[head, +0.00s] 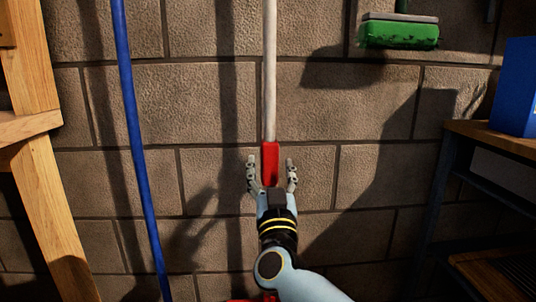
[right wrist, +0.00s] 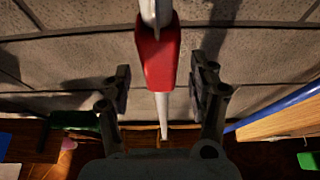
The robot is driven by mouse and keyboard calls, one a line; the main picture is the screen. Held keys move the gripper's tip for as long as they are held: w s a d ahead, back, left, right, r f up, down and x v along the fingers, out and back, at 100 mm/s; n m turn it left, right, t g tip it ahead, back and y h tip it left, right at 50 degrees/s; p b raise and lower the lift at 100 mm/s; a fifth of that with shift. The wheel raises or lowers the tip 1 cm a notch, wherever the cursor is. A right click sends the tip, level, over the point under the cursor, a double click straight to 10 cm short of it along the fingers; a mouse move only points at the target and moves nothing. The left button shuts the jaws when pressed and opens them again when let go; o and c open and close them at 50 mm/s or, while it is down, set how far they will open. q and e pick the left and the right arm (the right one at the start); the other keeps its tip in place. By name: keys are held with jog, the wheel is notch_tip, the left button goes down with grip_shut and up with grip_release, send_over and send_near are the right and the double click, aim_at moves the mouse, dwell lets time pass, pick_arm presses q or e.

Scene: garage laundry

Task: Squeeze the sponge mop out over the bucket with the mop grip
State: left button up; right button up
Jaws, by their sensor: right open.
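A pale upright pole (head: 269,70) with a red grip (head: 270,155) stands in front of the block wall in the head view. My right gripper (head: 271,164) is open, with one finger on each side of the red grip. The right wrist view also shows the red grip (right wrist: 157,58) between the spread fingers (right wrist: 161,80), with gaps on both sides. A small red patch (head: 240,299) shows at the bottom edge, partly behind my arm; I cannot tell if it is the bucket. The sponge head is not clearly seen. My left gripper is out of view.
A blue pole (head: 133,130) leans at left beside a wooden frame (head: 35,150). A green-headed tool (head: 400,35) hangs at upper right. A blue box (head: 516,85) stands on a wooden-topped shelf (head: 490,135) at right. The wall beside the grip is clear.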

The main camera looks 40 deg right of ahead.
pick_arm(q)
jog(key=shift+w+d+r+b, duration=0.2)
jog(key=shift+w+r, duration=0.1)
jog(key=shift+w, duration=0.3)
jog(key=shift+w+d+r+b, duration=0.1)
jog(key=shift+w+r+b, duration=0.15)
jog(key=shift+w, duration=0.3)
pick_arm(e)
jog(key=x, duration=0.7)
jog(key=shift+w+d, duration=0.15)
grip_shut()
